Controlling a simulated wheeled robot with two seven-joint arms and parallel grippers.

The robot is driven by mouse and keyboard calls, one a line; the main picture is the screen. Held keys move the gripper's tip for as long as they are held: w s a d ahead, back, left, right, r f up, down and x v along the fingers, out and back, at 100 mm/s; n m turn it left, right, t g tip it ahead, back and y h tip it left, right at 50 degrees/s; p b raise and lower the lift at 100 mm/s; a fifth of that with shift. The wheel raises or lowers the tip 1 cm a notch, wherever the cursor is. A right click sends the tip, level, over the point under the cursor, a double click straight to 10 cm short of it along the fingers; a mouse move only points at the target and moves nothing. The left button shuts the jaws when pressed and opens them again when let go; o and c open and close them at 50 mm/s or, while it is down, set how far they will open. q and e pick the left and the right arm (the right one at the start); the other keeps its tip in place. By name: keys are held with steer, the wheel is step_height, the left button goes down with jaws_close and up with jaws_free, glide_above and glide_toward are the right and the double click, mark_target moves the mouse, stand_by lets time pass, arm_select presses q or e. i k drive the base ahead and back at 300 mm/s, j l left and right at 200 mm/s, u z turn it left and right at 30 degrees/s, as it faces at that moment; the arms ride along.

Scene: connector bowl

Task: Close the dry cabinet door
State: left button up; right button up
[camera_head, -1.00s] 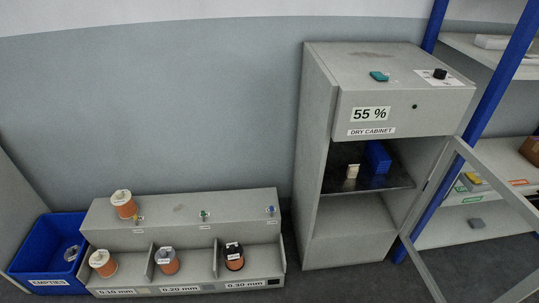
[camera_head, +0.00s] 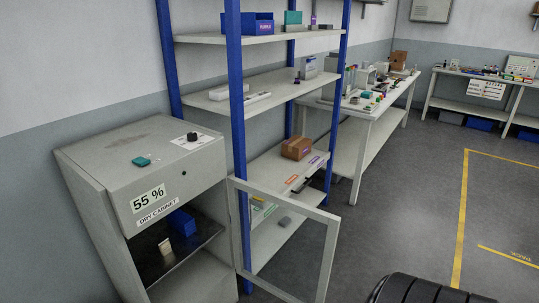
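The dry cabinet (camera_head: 95,210) is a grey box at the left of the head view, with a "55 %" label on its upper front. Its door (camera_head: 331,250), a light frame around a clear pane, stands open, swung out to the right from the cabinet's right side. Inside, a dark shelf (camera_head: 200,238) holds a blue bin (camera_head: 181,222) and a small cream block (camera_head: 165,246). Neither gripper is in view. A black ribbed rounded thing, perhaps part of me, shows at the bottom edge.
A blue-posted shelf rack (camera_head: 239,130) stands right behind the open door, with a cardboard box (camera_head: 297,147) on it. Workbenches (camera_head: 372,125) run further back. The floor (camera_head: 400,215) right of the door is clear. A teal item (camera_head: 141,161) and a black knob (camera_head: 192,137) are on the cabinet top.

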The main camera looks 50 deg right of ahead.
mark_target(332, 221)
steer(key=k+l+u, duration=0.1)
steer(key=l, duration=1)
steer(key=k+l+u, duration=0.15)
steer(key=l, duration=0.4)
steer(key=k+l, duration=0.15)
steer(key=l, duration=0.35)
steer(key=k+l+u, duration=0.15)
steer(key=l, duration=0.4)
steer(key=k+l, duration=0.1)
steer(key=l, duration=0.45)
steer(key=k+l+u, duration=0.15)
steer(key=l, duration=0.35)
steer(key=k+l, duration=0.2)
steer(key=l, duration=0.3)
steer(key=i+l+u, duration=0.3)
steer(key=l, duration=0.25)
steer(key=i+l+u, duration=0.35)
steer(key=i+l, duration=0.2)
steer(key=l, duration=0.1)
